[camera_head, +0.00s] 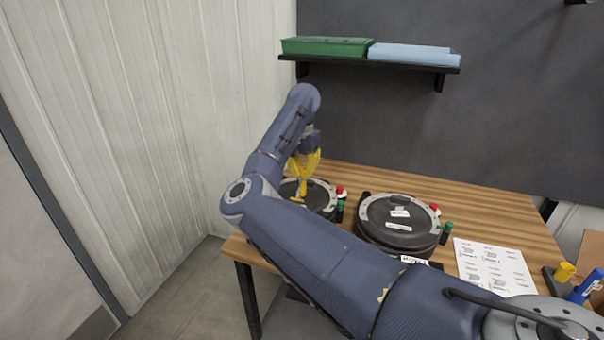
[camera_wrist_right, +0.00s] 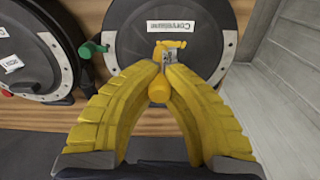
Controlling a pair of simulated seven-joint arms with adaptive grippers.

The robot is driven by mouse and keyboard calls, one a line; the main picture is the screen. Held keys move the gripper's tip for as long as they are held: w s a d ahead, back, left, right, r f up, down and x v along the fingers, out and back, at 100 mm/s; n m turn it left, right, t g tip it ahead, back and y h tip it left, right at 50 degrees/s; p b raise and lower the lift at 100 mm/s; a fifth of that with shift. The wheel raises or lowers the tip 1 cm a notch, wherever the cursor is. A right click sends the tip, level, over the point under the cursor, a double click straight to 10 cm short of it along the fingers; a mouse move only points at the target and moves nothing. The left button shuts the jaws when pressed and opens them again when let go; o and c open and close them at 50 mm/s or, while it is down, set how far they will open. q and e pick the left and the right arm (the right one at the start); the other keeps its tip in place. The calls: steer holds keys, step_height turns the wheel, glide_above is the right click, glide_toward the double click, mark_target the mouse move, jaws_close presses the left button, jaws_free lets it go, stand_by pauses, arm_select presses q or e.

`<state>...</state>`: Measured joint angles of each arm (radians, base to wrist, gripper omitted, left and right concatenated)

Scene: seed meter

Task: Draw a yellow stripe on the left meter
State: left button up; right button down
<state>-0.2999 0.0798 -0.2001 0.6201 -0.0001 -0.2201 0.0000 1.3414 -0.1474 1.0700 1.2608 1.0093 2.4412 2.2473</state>
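The left meter (camera_head: 318,197) is a round black disc with a light rim segment, partly hidden behind my right arm. My right gripper (camera_head: 303,172) has yellow fingers and hangs over it. In the right wrist view, the fingertips (camera_wrist_right: 165,66) are closed together on a yellow marker (camera_wrist_right: 158,90), whose rounded end shows between the fingers. Beyond the fingertips is the left meter's black face (camera_wrist_right: 130,30) with a white name label (camera_wrist_right: 175,24). I cannot tell whether the marker touches the face. My left gripper is not in view.
The right meter (camera_head: 398,218) stands beside the left one on the wooden table (camera_head: 480,205). Small red and green knobs (camera_head: 446,228) sit by the meters. A printed sheet (camera_head: 492,265), a yellow piece (camera_head: 564,271) and a blue marker (camera_head: 586,288) are at right. A shelf (camera_head: 420,66) holds trays.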

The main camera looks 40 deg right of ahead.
steer(key=shift+s+d, duration=0.3)
steer(key=shift+s, duration=0.05)
stand_by(0.5)
steer(key=shift+r, duration=3)
steer(key=shift+r, duration=0.1)
